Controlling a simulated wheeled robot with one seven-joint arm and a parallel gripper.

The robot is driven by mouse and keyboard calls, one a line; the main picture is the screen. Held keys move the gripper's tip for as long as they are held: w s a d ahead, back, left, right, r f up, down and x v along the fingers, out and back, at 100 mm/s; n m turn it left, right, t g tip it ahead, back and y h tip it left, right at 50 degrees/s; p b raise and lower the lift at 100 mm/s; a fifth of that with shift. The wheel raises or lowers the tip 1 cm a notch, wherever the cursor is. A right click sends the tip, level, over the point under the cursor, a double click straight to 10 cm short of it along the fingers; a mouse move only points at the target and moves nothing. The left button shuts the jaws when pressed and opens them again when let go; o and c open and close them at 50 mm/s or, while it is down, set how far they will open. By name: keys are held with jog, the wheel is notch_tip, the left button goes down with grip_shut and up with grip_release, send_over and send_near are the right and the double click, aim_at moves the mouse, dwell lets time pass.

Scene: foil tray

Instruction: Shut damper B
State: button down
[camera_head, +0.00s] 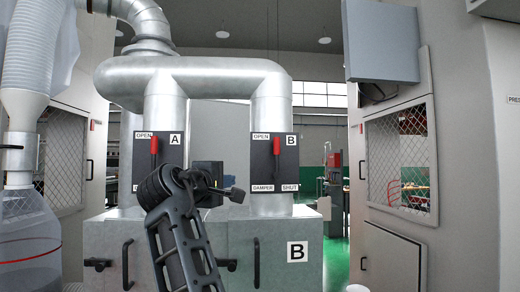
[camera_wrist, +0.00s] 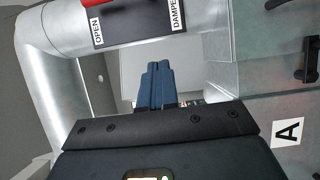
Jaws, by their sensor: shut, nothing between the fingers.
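Damper B's black plate (camera_head: 286,167) is on the right vertical pipe, labelled OPEN at its top left and DAMPER and SHUT along its bottom. Its lever has a red grip (camera_head: 277,147) and stands upright, with the grip at the top near OPEN. My gripper (camera_head: 238,195) is shut and empty, left of and below this lever, apart from it. In the wrist view, the shut blue fingers (camera_wrist: 154,70) point at the gap beside a pipe. A plate with OPEN and DAMPER labels (camera_wrist: 150,20) and a bit of red grip (camera_wrist: 104,3) show at the top.
Damper A's similar lever with a red grip (camera_head: 154,146) stands upright on the left pipe, close behind my arm. Below is a grey cabinet (camera_head: 265,225) with black handles. A clear container (camera_head: 30,240) stands at the left. The space before plate B looks clear.

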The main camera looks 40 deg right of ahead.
aim_at(276, 157)
notch_tip(276, 157, up, 9)
jog(key=s+m+g, duration=0.1)
jog(key=s+g, duration=0.1)
jog(key=shift+s+a+h, duration=0.2)
jog(key=shift+h, duration=0.2)
jog(key=shift+d+r, duration=0.1)
jog(key=shift+s+d+p+x, duration=0.2)
jog(key=shift+s+p+x, duration=0.25)
jog(key=shift+x, duration=1.65)
jog(key=shift+s+d+p+x, duration=0.2)
jog(key=shift+s+p+x, duration=0.25)
jog(key=shift+x, duration=1.65)
jog(key=shift+s+d+p+x, duration=0.15)
jog(key=shift+s+p+x, duration=0.3)
jog(key=shift+x, duration=1.65)
jog(key=shift+m, duration=0.3)
